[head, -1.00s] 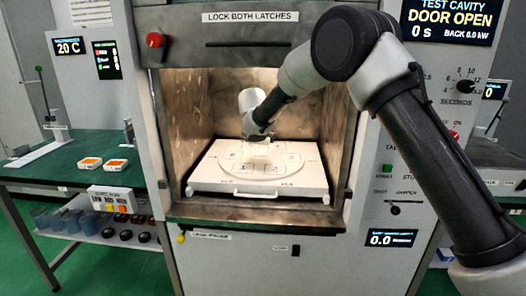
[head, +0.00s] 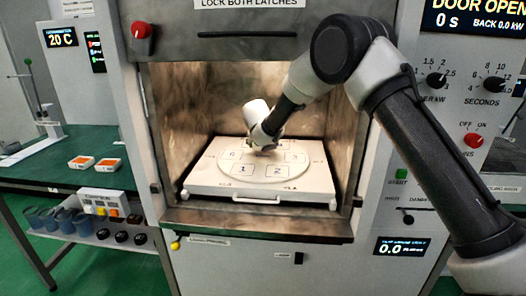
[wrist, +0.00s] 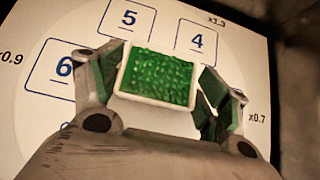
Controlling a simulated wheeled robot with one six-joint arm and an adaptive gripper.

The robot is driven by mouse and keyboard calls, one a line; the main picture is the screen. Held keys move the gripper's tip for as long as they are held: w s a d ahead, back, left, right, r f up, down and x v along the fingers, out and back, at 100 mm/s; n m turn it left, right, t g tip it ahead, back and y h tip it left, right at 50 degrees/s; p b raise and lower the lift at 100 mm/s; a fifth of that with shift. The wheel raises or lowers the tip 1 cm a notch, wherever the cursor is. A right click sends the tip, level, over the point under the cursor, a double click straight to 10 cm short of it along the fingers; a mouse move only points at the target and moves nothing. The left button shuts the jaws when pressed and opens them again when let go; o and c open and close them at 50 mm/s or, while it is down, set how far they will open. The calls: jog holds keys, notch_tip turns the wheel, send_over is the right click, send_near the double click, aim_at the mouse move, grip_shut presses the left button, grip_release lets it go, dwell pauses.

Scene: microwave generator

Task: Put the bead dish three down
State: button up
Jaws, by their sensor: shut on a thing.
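The bead dish (wrist: 158,76) is a small white tray of green beads, seen in the wrist view between my fingers. My gripper (wrist: 165,95) is shut on it, with the left finger against its side. The dish is over the white round plate with numbered squares; squares 5 (wrist: 129,18), 4 (wrist: 196,42) and 6 (wrist: 62,68) show around it. I cannot tell whether it touches the plate. In the head view my gripper (head: 264,145) is inside the open cavity, over the plate (head: 262,178); the dish is hidden there.
The plate lies on a white pull-out tray (head: 200,188) with a front handle. Metal cavity walls (head: 185,110) stand close on both sides. Two orange-filled white dishes (head: 108,163) sit on the green bench (head: 60,178) at left.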

aim_at(263, 149)
jog(key=shift+f, duration=1.85)
jog(key=o, duration=1.1)
jog(key=shift+f, duration=0.1)
jog(key=shift+o, duration=0.2)
jog(key=shift+s+r, duration=0.1)
jog(key=shift+r, duration=0.1)
jog(key=v, duration=1.1)
jog(key=shift+s+r, duration=0.25)
jog(key=shift+s, duration=0.1)
